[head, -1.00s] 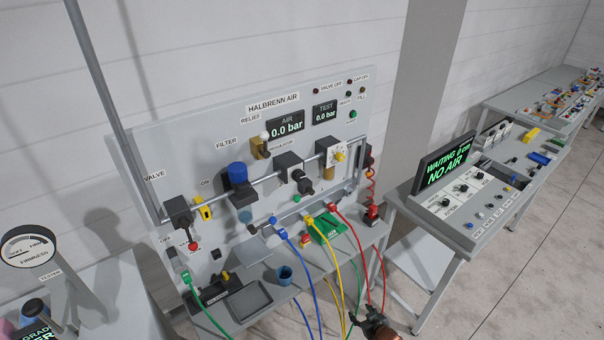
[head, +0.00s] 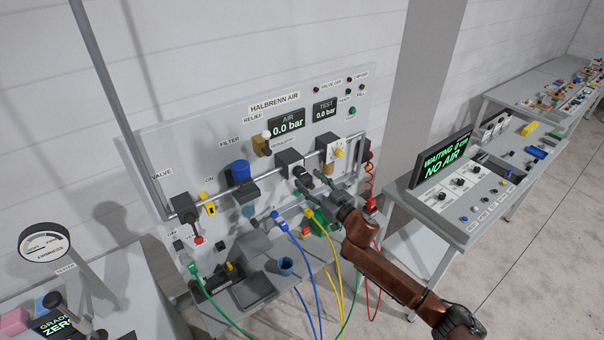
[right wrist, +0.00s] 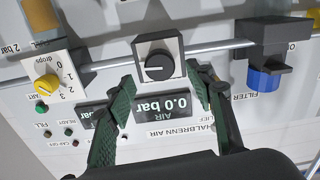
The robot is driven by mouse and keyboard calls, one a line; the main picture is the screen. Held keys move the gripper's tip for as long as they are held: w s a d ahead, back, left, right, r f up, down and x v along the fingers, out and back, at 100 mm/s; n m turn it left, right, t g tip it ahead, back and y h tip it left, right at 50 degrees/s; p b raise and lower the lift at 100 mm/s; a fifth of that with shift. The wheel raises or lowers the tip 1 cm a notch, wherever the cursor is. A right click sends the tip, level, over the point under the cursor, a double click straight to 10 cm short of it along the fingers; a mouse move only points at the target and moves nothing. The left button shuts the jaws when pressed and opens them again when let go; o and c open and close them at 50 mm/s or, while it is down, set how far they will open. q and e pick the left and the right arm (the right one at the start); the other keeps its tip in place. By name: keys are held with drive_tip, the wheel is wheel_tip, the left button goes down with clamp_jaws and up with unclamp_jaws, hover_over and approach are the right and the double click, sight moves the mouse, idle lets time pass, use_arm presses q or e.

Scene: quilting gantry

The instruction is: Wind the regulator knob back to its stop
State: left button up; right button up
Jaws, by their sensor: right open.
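The regulator (head: 289,160) is a dark block on the pipe of the air panel, under the AIR display. Its round black knob (right wrist: 159,67) faces the right wrist camera, with a pale mark across its face. My right gripper (head: 312,181) is at the regulator in the head view and partly hides the knob there. In the right wrist view my right gripper (right wrist: 162,84) has its two green-black fingers spread, one to each side of the knob, with gaps between. It holds nothing. My left gripper is not in view.
The AIR display (head: 287,124) reads 0.0 bar. A blue-topped filter (head: 240,174) is left of the regulator, and a white dial block (head: 338,152) is right. Coloured hoses hang below. The WAITING / NO AIR screen (head: 446,160) stands on the right bench.

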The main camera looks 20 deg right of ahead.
sight(302, 173)
drive_tip(key=shift+x, duration=2.3)
drive_tip(key=shift+c, duration=0.2)
drive_tip(key=c, duration=1.1)
